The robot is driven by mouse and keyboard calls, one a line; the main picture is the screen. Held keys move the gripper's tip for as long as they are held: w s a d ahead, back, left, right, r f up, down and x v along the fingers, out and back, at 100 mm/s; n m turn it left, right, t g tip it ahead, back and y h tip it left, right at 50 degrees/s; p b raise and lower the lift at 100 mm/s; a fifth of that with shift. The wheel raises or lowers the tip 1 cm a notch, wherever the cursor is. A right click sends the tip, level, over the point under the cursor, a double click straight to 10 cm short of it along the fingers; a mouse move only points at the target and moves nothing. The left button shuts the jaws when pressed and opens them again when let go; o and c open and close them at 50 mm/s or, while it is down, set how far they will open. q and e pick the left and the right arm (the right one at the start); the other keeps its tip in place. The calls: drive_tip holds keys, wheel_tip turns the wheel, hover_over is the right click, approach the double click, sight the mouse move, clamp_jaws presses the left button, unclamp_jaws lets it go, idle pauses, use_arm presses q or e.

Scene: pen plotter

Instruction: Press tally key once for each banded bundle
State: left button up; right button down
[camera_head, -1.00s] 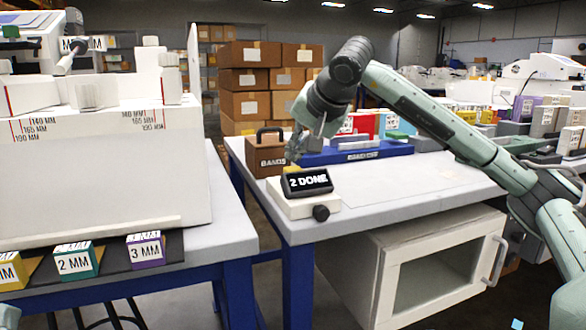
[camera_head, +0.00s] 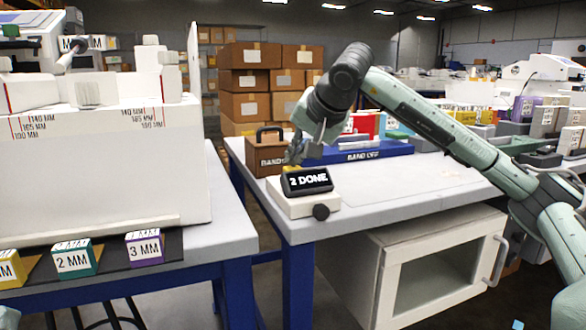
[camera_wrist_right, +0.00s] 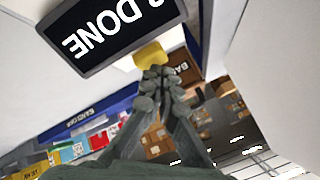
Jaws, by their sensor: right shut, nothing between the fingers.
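The tally counter (camera_head: 307,205) is a white box with a dark tilted display (camera_head: 307,181) reading "2 DONE" and a dark round knob on its front. Its yellow key (camera_wrist_right: 150,55) shows in the right wrist view, just beyond my fingertips. My right gripper (camera_head: 293,155) is shut and empty, pointing down behind the display at the key. In the right wrist view my right gripper (camera_wrist_right: 157,82) ends at the key's edge; I cannot tell whether they touch. A blue tray (camera_head: 355,155) labelled "BAND OFF" lies behind the counter. I cannot make out individual banded bundles.
A brown box (camera_head: 264,155) with a handle stands behind the counter. The white tabletop (camera_head: 400,185) right of the counter is clear. A large white machine (camera_head: 110,170) fills the left bench, with labelled cubes (camera_head: 73,258) before it.

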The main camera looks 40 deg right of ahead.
sight(295, 168)
drive_tip(key=shift+f, duration=0.45)
idle(0.5)
drive_tip(key=shift+r, duration=0.15)
drive_tip(key=shift+r+p, duration=0.75)
drive_tip(key=shift+r, duration=0.15)
wheel_tip(295, 168, up, 5)
drive_tip(key=p, duration=0.4)
drive_tip(key=shift+p, duration=0.4)
drive_tip(key=shift+s+f, duration=0.1)
